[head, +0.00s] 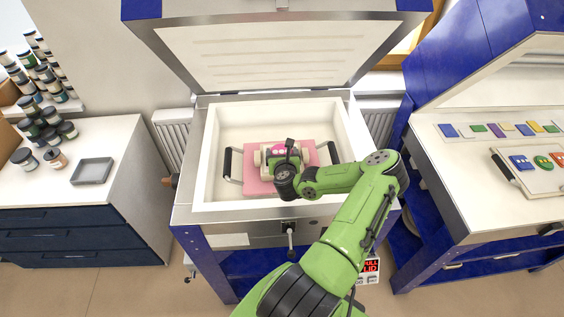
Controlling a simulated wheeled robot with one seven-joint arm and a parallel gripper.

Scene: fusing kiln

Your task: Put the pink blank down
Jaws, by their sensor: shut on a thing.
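A small bright pink blank (279,149) shows at the front of my gripper (283,154), inside the open kiln (213,150). My gripper is shut on it, but the wrist and hand hide the fingertips and most of the blank. Below is a pale pink shelf (257,187) on the kiln floor, partly covered by my arm. Cream blocks show around the hand. I cannot tell whether the blank touches the shelf.
The kiln lid (275,55) stands raised behind. Black handles (228,162) flank the shelf, close to the kiln walls. A counter with jars and a grey tray (92,171) is left. A right-hand bench (450,190) holds coloured pieces and a board.

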